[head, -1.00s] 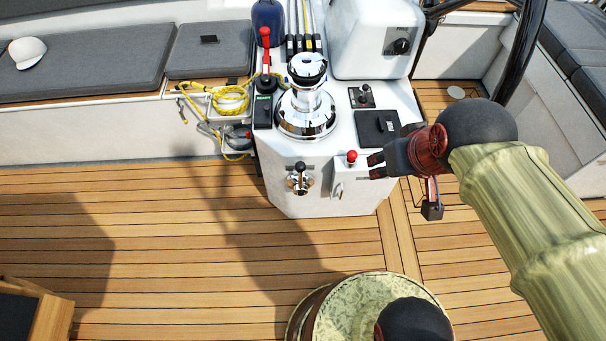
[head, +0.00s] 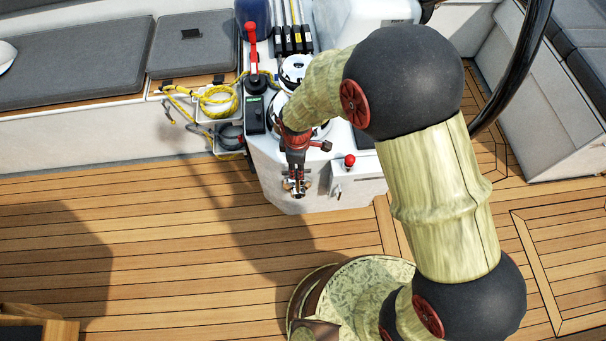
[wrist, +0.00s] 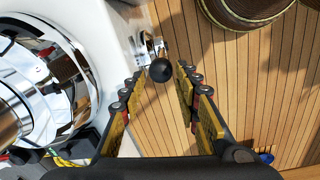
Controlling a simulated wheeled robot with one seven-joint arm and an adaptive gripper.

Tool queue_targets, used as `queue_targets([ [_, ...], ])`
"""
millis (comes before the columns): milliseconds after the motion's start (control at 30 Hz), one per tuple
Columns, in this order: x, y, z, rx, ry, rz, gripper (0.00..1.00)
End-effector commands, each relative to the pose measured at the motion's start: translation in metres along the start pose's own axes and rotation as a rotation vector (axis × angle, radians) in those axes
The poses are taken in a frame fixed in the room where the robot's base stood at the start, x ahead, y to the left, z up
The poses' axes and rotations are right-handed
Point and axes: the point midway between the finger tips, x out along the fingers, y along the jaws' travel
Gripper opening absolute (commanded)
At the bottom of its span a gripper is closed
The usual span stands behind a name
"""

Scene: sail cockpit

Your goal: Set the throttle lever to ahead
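The throttle lever has a black ball knob (wrist: 160,70) on a chrome mount (wrist: 149,46), fixed to the front face of the white console. In the head view my gripper (head: 296,180) covers most of it, and bits of chrome show around the fingers. In the wrist view my gripper (wrist: 160,82) is open, its fingers on either side of the picture's middle. The knob appears in the gap between the fingertips, with no visible contact. How deep it sits between them I cannot tell.
A red-knobbed lever (head: 349,160) stands on a small white box just right of my gripper. A chrome winch (wrist: 45,85) is close on the left in the wrist view. A red-handled lever (head: 252,50) and yellow rope (head: 217,101) lie farther back. The wooden deck (head: 150,235) in front is clear.

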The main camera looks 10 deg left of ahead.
Motion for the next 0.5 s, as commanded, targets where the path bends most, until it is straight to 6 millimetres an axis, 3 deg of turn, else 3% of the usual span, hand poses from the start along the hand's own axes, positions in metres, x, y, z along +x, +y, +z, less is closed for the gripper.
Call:
queue_targets([
  [267, 0.030, -0.004, -0.004, -0.033, -0.005, -0.009, 0.32],
  [500, 0.076, -0.004, -0.004, -0.031, -0.005, -0.008, 0.32],
])
